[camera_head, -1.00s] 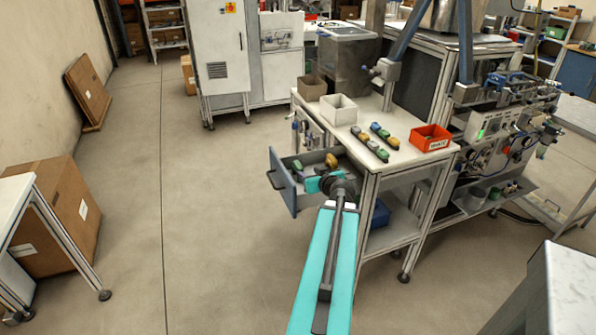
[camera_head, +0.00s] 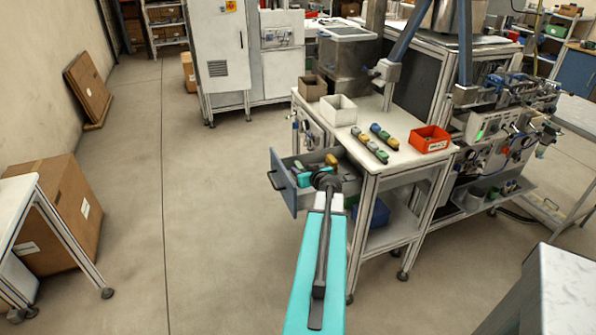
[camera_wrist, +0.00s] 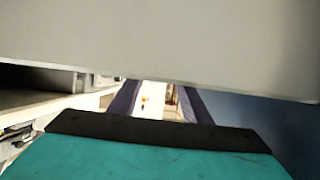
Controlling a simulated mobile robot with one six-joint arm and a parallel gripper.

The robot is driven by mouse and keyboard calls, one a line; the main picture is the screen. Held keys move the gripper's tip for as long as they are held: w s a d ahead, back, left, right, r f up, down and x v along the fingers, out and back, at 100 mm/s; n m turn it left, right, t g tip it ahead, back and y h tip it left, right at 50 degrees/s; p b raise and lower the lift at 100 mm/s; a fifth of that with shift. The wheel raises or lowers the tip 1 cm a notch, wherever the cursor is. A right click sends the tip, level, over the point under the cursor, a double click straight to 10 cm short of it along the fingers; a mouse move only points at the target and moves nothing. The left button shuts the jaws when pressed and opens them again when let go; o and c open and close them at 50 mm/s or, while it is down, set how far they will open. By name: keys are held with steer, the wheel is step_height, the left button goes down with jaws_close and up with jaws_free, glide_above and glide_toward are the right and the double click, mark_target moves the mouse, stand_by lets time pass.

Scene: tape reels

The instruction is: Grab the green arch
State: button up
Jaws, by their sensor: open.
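No piece can be made out for certain as the green arch. Small green pieces (camera_head: 297,165) and a yellow piece (camera_head: 331,160) lie in the open drawer (camera_head: 284,182) of the workbench. My gripper (camera_head: 304,180) is at the drawer, over or in its front part, partly hidden by my own wrist. It is open; whether it touches a piece cannot be told. In the wrist view a teal and black part of my gripper (camera_wrist: 155,150) fills the bottom, and no green arch shows there.
The workbench top (camera_head: 385,105) carries rows of small green, yellow and blue pieces (camera_head: 370,146), a white bin (camera_head: 338,110), a brown bin (camera_head: 312,88) and a red bin (camera_head: 430,139). A pale grey surface (camera_wrist: 160,45) fills the top of the wrist view. Floor left of the drawer is clear.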

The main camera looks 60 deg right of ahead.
mark_target(300, 166)
steer(key=shift+w+d, duration=0.1)
stand_by(0.3)
steer(key=shift+p+x, duration=1.1)
steer(key=shift+x, duration=0.3)
steer(key=shift+p+x, duration=0.35)
steer(key=shift+x, duration=0.7)
jaws_close()
steer(key=shift+r, duration=0.2)
steer(key=shift+r+b, duration=0.95)
steer(key=shift+r, duration=3.9)
